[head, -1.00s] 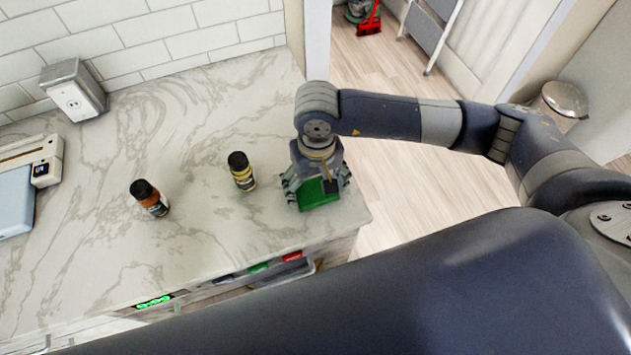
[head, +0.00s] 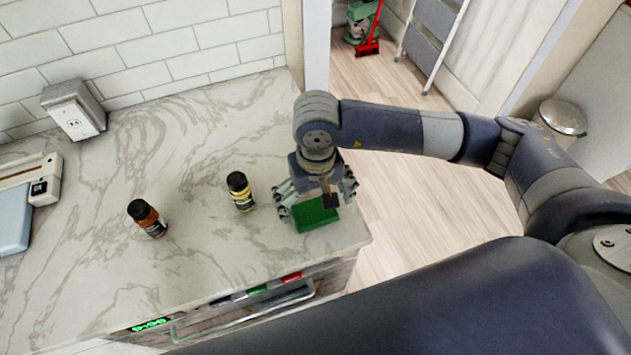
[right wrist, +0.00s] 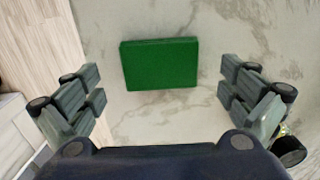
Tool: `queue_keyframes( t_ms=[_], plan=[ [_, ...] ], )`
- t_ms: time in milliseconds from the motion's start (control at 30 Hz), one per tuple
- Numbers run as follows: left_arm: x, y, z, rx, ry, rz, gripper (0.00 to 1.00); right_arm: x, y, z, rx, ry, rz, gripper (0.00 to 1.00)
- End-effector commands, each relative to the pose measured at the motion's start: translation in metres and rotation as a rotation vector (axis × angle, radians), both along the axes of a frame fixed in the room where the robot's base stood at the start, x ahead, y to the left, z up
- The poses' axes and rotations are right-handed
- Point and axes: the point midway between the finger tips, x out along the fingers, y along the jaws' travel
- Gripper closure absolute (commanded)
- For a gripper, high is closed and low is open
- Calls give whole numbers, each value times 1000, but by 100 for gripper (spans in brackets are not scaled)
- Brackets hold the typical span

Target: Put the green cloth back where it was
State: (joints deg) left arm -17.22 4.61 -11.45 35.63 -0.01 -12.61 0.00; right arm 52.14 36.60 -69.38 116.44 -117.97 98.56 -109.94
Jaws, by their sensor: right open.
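The green cloth (head: 316,215) lies as a flat folded block on the marble counter near its right front corner. It also shows whole in the right wrist view (right wrist: 160,64), lying flat on the marble. My right gripper (head: 318,200) is above the cloth, with its fingers spread apart. My left gripper is not in view.
A yellow-labelled bottle (head: 240,191) stands left of the cloth, and an orange-brown bottle (head: 147,218) farther left. Small green (head: 257,290) and red (head: 291,277) pieces show at the counter's front, above a handle. A socket box (head: 74,110) stands by the tiled wall.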

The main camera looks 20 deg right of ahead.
Motion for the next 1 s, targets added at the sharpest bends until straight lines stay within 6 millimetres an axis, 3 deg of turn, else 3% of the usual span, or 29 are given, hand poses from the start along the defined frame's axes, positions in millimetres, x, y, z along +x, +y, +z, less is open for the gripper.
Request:
queue_keyframes(
  t_ms=[300,500,1000],
  plan=[
    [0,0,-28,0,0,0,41,2,-1,63,1,-7,1,1],
    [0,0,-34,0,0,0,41,1,-1,90,0,-2,0,1],
    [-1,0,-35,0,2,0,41,0,-2,101,-1,1,0,1]
  ],
)
